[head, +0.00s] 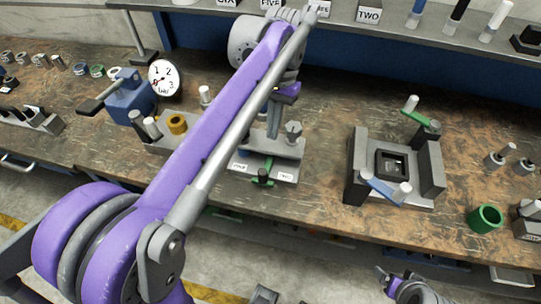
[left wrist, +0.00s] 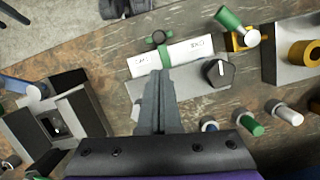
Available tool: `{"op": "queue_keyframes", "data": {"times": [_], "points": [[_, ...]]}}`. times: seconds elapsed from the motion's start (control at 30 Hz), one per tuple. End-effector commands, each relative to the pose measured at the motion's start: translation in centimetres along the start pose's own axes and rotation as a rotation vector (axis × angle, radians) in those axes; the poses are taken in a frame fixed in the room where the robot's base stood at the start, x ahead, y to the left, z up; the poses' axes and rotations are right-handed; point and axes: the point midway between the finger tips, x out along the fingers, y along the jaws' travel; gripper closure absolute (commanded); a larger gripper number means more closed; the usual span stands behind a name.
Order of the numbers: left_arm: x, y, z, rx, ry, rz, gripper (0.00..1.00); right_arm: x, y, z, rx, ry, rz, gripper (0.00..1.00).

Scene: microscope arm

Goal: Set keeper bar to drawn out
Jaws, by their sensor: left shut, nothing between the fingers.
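A grey plate (head: 285,168) with two small white labels sits mid-bench. A green piece with a dark round knob (head: 264,179) is at its front edge; it also shows in the left wrist view (left wrist: 160,52) between the labels. I cannot tell for sure that this is the keeper bar. My left gripper (head: 273,125) is shut and empty, pointing down over the plate; its fingers show in the left wrist view (left wrist: 157,85), apart from the green piece. My right gripper (head: 388,280) is low at the front, its jaws too small to judge.
A grey block fixture (head: 434,165) with blue and green handles stands right of the plate. A green ring (head: 485,218) stands at the right. My left arm hides part of the bench.

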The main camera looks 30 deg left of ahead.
Motion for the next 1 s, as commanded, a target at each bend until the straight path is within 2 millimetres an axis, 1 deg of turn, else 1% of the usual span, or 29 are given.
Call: {"op": "queue_keyframes", "data": {"times": [0.07,0.17,0.4,0.6,0.77,1.0], "points": [[0.4,0.0,0.0,0.0,0.0,0.0,1.0,0.1,0.0,0.0,0.0,0.0,0.0,0.15],[1.6,0.0,0.0,0.0,0.001,0.0,1.0,0.2,0.0,0.1,0.0,-0.001,0.0,0.15],[6.0,0.0,0.0,0.0,0.001,0.0,1.0,0.6,0.0,0.4,0.0,-0.003,0.0,0.15],[8.9,0.0,0.0,0.0,0.001,0.0,1.0,0.8,0.0,0.6,0.0,-0.003,0.0,0.15],[9.9,0.0,0.0,0.0,0.001,0.0,1.0,0.8,0.0,0.6,0.0,-0.004,0.0,0.15],[10.0,0.0,0.0,0.0,0.001,0.0,1.0,0.8,0.0,0.6,0.0,-0.004,0.0,0.15]]}}
